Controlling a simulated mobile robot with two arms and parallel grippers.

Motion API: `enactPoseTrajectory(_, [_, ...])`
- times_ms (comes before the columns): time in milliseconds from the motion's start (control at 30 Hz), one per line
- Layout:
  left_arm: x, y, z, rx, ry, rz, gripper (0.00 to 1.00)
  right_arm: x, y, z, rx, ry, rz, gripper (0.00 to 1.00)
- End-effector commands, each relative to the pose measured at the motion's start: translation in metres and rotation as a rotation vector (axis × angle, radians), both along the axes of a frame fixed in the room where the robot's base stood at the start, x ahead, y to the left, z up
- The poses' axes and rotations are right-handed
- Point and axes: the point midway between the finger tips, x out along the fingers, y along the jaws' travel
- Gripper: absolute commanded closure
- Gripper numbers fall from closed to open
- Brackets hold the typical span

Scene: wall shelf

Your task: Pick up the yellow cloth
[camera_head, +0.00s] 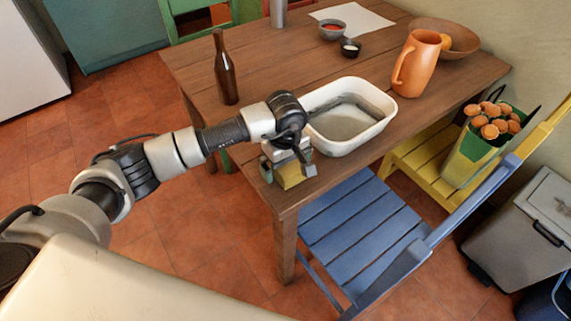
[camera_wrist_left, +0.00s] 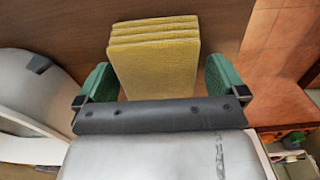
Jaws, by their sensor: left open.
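The yellow cloth (camera_wrist_left: 155,62) looks like a folded stack of several layers in the left wrist view. It lies on the wooden table, between the two green fingers of my left gripper (camera_wrist_left: 158,82), with gaps at both sides. In the head view a yellow part of the cloth (camera_head: 290,176) shows beneath my left gripper (camera_head: 288,172), near the table's front corner. The left gripper is open. Whether the fingers reach down to the table cannot be told. My right gripper is not in view.
A white basin (camera_head: 347,138) stands close to the right of the left gripper. A brown bottle (camera_head: 225,70) stands behind it to the left. An orange jug (camera_head: 417,62) and bowls are farther back. A blue chair (camera_head: 360,222) is against the table's front right.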

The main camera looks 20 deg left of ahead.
Motion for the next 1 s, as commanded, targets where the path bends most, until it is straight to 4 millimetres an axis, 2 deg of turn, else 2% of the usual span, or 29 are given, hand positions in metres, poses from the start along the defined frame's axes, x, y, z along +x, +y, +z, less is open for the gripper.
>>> enactPoseTrajectory(100, [0.0,0.0,0.0,0.0,0.0,0.0,0.0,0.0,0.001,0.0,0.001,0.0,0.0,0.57])
enactPoseTrajectory(400, [0.0,0.0,0.0,-0.001,0.001,0.0,0.46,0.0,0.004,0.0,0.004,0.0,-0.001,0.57])
enactPoseTrajectory(433, [0.0,0.0,0.001,0.0,0.0,0.0,0.49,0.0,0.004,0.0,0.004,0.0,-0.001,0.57])
enactPoseTrajectory(767, [0.001,0.0,0.005,-0.001,-0.001,0.0,0.49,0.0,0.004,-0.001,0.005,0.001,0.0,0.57])
enactPoseTrajectory(867, [0.001,0.0,0.013,0.0,-0.001,0.001,0.49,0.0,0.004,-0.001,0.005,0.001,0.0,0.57])
enactPoseTrajectory(1000, [0.002,0.001,0.039,0.001,-0.006,-0.001,0.49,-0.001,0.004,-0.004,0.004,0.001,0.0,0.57])
